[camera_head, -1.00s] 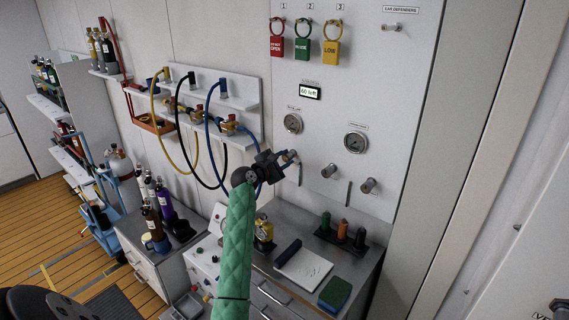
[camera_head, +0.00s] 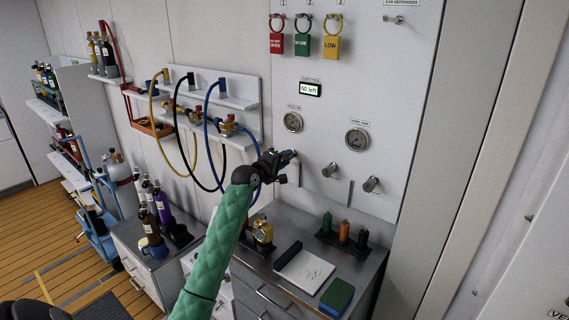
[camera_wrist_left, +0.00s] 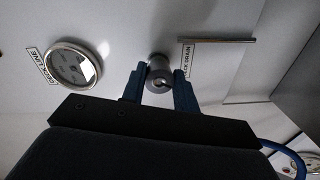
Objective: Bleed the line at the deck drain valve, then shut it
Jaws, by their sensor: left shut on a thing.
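The deck drain valve is a small grey round knob (camera_wrist_left: 160,72) with a "DECK DRAIN" label (camera_wrist_left: 187,60) beside it in the wrist view. My left gripper (camera_wrist_left: 159,88) is shut on this knob, with one blue finger on each side. In the head view my left gripper (camera_head: 291,157) is at the panel (camera_head: 330,110) below the left gauge and hides the valve. The "DECK LINE" gauge (camera_wrist_left: 76,65) is left of the knob in the wrist view; its needle is too small to read. My right gripper is not in view.
Two more grey knobs (camera_head: 330,170) (camera_head: 371,184) stick out right of my gripper, below a second gauge (camera_head: 357,141). Coloured tags (camera_head: 303,44) hang above. Hoses (camera_head: 215,150) loop at left. A steel bench (camera_head: 365,262) with pad, sponge and bottles lies below.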

